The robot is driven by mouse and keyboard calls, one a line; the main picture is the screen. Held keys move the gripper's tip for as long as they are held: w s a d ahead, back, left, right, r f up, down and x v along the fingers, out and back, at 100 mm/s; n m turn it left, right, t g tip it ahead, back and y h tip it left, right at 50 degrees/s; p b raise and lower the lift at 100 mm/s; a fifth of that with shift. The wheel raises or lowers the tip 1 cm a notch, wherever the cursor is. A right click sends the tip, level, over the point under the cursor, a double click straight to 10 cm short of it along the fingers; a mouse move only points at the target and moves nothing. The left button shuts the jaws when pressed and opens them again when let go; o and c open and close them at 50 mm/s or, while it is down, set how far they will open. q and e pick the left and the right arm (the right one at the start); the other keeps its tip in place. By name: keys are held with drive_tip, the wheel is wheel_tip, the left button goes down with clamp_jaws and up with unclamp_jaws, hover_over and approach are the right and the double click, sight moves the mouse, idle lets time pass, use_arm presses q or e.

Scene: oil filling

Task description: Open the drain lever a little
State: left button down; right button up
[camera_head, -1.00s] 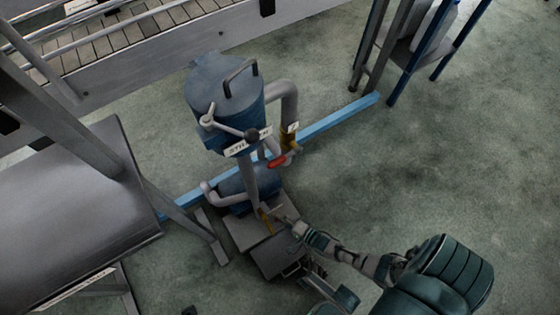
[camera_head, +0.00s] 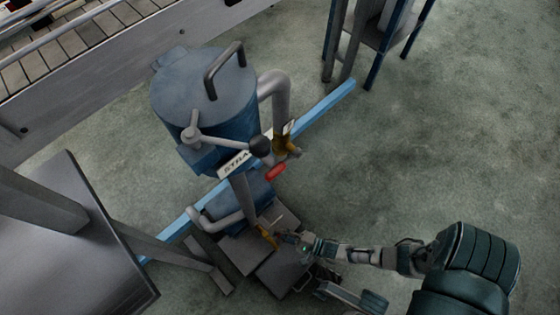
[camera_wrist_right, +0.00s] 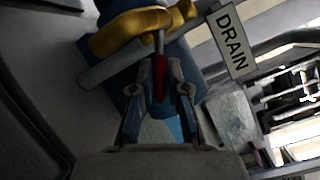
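The drain lever (camera_wrist_right: 159,78) is a red handle on a thin metal stem, below a yellow valve body (camera_wrist_right: 130,33) in the right wrist view. A white DRAIN sign (camera_wrist_right: 231,42) hangs to its right. My right gripper (camera_wrist_right: 162,92) has one finger on each side of the lever, with narrow gaps visible; firm contact cannot be made out. In the head view my right gripper (camera_head: 283,237) is low beside the yellow drain valve (camera_head: 268,236), at the foot of the blue strainer tank (camera_head: 208,95); the lever is too small to tell there. My left gripper is not in view.
A second valve with a red handle (camera_head: 276,171) sits higher, near the tank's label. Grey pipes (camera_head: 275,90) and a blue floor beam (camera_head: 325,108) surround the tank. A grey metal cabinet (camera_head: 75,240) stands at left. The floor at right is open.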

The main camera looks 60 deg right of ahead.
drive_tip(key=o, duration=0.4)
drive_tip(key=shift+s+a+f, duration=0.1)
drive_tip(key=shift+a, duration=0.05)
drive_tip(key=shift+c, duration=0.2)
drive_tip(key=shift+s, duration=0.1)
drive_tip(key=s+d, duration=0.1)
drive_tip(key=s, duration=0.6)
drive_tip(key=shift+d, duration=0.3)
drive_tip(key=shift+f, duration=0.1)
